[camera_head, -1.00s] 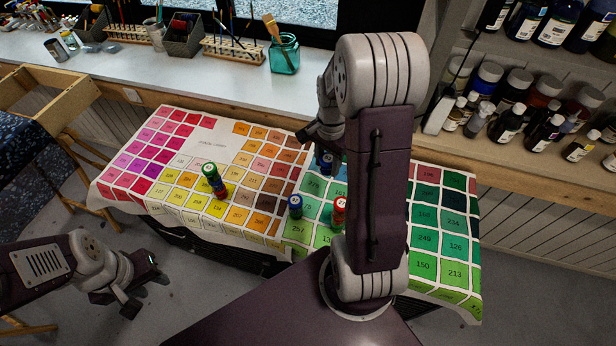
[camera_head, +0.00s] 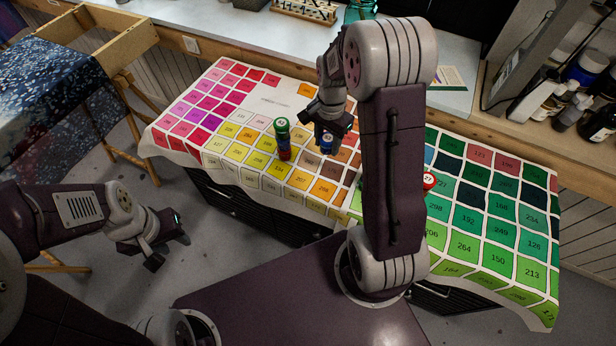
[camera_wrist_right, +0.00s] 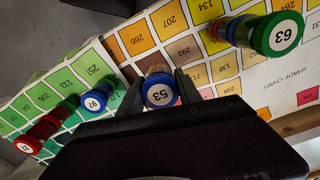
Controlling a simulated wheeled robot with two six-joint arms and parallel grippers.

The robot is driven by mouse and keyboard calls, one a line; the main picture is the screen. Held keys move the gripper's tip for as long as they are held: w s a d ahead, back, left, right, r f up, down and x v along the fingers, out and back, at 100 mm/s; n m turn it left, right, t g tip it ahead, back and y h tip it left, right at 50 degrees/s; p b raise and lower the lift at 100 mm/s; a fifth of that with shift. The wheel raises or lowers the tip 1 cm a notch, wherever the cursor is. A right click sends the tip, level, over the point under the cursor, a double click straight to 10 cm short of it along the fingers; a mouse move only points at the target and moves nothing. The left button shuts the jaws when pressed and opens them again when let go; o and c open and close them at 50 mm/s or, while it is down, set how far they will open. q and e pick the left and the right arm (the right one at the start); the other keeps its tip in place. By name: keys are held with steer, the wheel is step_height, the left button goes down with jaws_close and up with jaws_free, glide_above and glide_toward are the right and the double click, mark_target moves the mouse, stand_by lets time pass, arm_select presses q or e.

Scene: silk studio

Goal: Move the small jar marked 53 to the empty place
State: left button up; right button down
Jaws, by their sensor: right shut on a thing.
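The small jar marked 53 (camera_wrist_right: 159,93) has a blue lid and sits between the fingers of my right gripper (camera_wrist_right: 159,88), which is shut on it. In the head view the jar (camera_head: 327,141) shows below the right gripper (camera_head: 326,122), over the warm-coloured squares of the shade chart cloth (camera_head: 262,104). A green-lidded jar marked 63 (camera_wrist_right: 276,35) stands a little to the left of it in the head view (camera_head: 282,126). I cannot tell which spot is the empty place. My left gripper (camera_head: 166,250) is open and empty, off the cloth at the left.
A blue-lidded jar marked 97 (camera_wrist_right: 95,101) and a red-lidded jar (camera_wrist_right: 28,145) stand on the green squares. The red one shows beside my right arm in the head view (camera_head: 429,181). A wooden frame (camera_head: 125,45) stands at the left; dark bottles (camera_head: 585,68) fill shelves at the right.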

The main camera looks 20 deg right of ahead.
steer(key=shift+a+f, duration=0.3)
steer(key=shift+f, duration=0.35)
steer(key=shift+s+d, duration=0.1)
steer(key=shift+s, duration=0.05)
steer(key=shift+s+f, duration=0.1)
steer(key=shift+f, duration=0.1)
glide_above(323, 173)
step_height(323, 173, down, 5)
steer(key=shift+f+b, duration=0.1)
steer(key=shift+b, duration=0.35)
steer(key=shift+f, duration=0.3)
step_height(323, 173, down, 3)
steer(key=shift+f, duration=0.35)
steer(key=shift+f+b, duration=0.1)
steer(key=shift+b, duration=0.2)
arm_select(q)
steer(key=shift+s+d+f, duration=0.1)
steer(key=shift+d+f, duration=0.1)
steer(key=shift+f, duration=0.3)
steer(key=shift+s+d+f, duration=0.1)
steer(key=shift+d+f, duration=0.05)
steer(key=shift+f, duration=0.35)
arm_select(e)
steer(key=c, duration=0.8)
jaws_free()
steer(key=shift+c, duration=0.2)
